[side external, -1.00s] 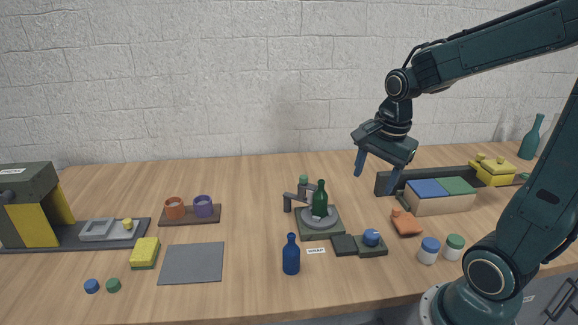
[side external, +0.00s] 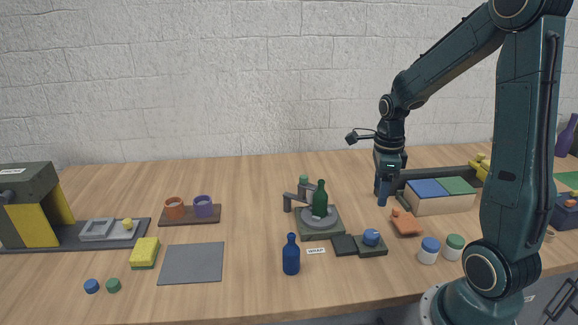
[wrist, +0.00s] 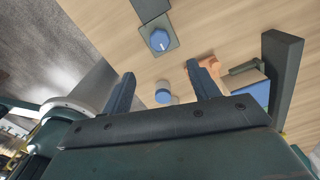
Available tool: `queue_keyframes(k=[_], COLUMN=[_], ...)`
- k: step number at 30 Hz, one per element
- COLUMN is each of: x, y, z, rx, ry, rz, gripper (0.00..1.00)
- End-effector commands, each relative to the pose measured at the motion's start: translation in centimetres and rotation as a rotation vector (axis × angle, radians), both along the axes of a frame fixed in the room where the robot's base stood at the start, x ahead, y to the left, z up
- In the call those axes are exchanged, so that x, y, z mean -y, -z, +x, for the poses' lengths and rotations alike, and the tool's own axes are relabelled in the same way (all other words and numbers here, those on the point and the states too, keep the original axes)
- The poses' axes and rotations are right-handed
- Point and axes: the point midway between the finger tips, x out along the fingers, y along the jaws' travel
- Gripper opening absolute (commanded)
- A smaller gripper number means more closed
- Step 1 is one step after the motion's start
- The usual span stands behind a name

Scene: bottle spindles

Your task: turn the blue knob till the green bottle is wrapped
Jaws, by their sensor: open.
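The green bottle (side external: 320,200) stands upright on a round grey turntable (side external: 331,222) set on a dark green base in the side external view. A pale patch shows low on the bottle. The blue knob (side external: 371,237) sits on a dark base in front and to the right of the turntable. It also shows at the top of the wrist view (wrist: 160,40), with a white mark on it. My gripper (side external: 383,200) is above the table, behind and to the right of the knob, apart from it. In the wrist view its two fingers (wrist: 163,88) are spread and empty.
A blue bottle (side external: 291,256) stands left of the "WRAP" label (side external: 316,251). An orange object (side external: 405,223) and two white jars with blue (side external: 429,250) and green (side external: 454,247) lids are right of the knob. A box with blue and green top (side external: 440,195) stands behind them.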

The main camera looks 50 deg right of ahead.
Motion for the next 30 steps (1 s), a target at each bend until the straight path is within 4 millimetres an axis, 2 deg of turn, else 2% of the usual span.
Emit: queue_keyframes(k=[8,30], x=[-0.1,-0.1], y=[2.2,11.1], z=[-0.1,-0.1], rx=[-0.004,-0.004], ry=[-0.002,-0.004], rz=[0.002,0.002], gripper=[0.6,0.6])
